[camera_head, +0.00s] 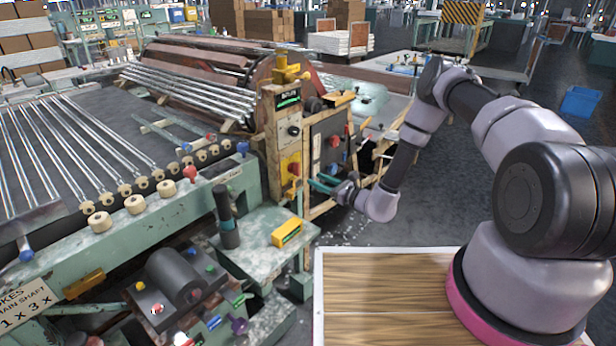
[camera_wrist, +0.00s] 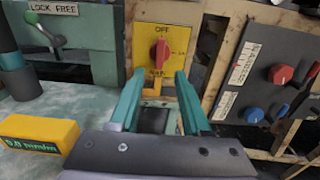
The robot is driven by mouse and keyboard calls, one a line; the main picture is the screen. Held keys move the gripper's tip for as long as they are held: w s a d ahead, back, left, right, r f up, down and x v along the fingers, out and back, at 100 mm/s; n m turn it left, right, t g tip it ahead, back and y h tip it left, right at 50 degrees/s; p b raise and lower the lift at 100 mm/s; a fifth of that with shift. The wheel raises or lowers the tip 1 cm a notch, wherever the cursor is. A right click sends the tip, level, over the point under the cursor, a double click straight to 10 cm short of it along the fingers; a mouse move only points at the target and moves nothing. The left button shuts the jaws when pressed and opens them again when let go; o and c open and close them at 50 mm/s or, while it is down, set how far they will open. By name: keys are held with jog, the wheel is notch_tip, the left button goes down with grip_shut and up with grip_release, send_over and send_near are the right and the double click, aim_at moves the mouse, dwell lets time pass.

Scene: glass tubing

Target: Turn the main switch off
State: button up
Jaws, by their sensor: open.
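The main switch is a red knob (camera_wrist: 162,53) on a yellow plate (camera_wrist: 184,36) marked OFF at the top. The knob's long side looks upright; smaller lettering below and to the right is too small to read surely. In the head view, the yellow plate (camera_head: 287,161) is on the front of the wooden post. My gripper (camera_wrist: 159,74) is open, its two teal fingers pointing at the plate. The fingertips are just below the knob, one to each side, with nothing between them. My gripper also shows in the head view (camera_head: 314,182), to the knob's right.
A dark panel (camera_wrist: 262,75) with red and blue knobs is close on the right. A yellow box (camera_wrist: 38,137) lies on the green machine bench at left. A dark upright handle (camera_head: 226,215) rises from the bench. Open floor (camera_head: 420,215) is to the right.

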jog(key=v, duration=0.2)
jog(key=shift+s+d, duration=0.2)
jog(key=shift+r, duration=0.1)
jog(key=s+r+n+g, duration=0.3)
jog(key=r+n+g, duration=0.15)
jog(key=r, duration=0.55)
jog(key=s+r+n+g, duration=0.3)
jog(key=r+n, duration=0.3)
jog(key=r, duration=0.5)
jog(key=s+r+n+g, duration=0.3)
jog(key=r+n+g, duration=0.15)
jog(key=r, duration=0.55)
jog(key=s+d+r+n+t+h, duration=0.6)
jog(key=s+d+r+h, duration=0.6)
jog(key=s+d+r, duration=0.6)
jog(key=s+d+t, duration=0.2)
jog(key=d, duration=0.1)
jog(key=shift+s+r, duration=0.4)
